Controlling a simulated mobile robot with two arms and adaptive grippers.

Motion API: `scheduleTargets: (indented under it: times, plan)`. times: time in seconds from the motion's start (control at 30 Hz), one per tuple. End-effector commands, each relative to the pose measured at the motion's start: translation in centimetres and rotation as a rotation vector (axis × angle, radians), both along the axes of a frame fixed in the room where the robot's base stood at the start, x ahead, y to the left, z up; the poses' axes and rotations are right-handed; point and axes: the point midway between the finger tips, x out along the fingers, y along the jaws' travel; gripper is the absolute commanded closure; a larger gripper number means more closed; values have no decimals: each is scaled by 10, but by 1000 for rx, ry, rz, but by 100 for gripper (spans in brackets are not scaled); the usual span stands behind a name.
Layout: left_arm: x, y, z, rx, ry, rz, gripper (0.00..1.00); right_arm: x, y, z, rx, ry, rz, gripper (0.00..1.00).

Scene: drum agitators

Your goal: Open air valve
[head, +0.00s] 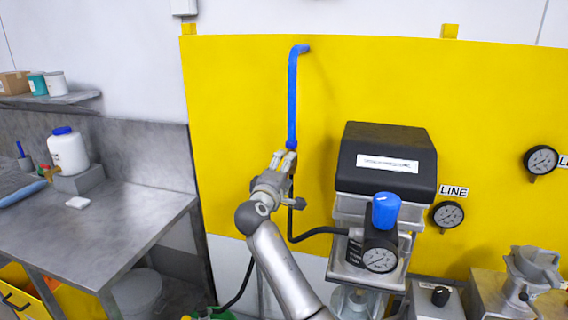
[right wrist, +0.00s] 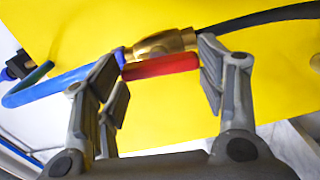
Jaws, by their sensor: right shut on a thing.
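The air valve shows in the right wrist view as a brass body (right wrist: 163,44) between a blue pipe and a black hose. Its red handle (right wrist: 160,66) lies beside the body, roughly along the line of the pipe. My right gripper (right wrist: 159,60) is shut on the red handle, with a finger at each end of it. In the head view my right gripper (head: 283,163) is at the lower end of the blue pipe (head: 292,97) and hides most of the valve. My left gripper is not in view.
A yellow panel (head: 240,80) stands behind the valve. Right of my gripper are a black-topped unit (head: 388,155), a blue-knobbed regulator (head: 386,210) and a wall gauge (head: 447,214). A black hose (head: 318,232) runs below. A steel bench (head: 110,235) is at left.

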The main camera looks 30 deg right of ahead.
Motion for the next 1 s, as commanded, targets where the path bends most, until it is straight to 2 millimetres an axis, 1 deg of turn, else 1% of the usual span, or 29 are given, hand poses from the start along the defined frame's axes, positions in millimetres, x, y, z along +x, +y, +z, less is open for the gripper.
scheduleTargets:
  times: [0.03, 0.3, 0.83, 0.87, 1.0]
  plan:
    - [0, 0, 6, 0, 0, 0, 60, 0, 0, 1, -17, 23, 0, 60]
    - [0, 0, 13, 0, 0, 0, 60, 0, 0, -1, -77, 93, 0, 60]
    - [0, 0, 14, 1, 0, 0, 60, 0, 0, -2, -93, 112, 0, 60]
    - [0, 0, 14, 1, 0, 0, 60, 0, 0, -2, -93, 112, 0, 35]
    - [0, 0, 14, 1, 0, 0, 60, 0, 0, -2, -93, 110, 0, 17]
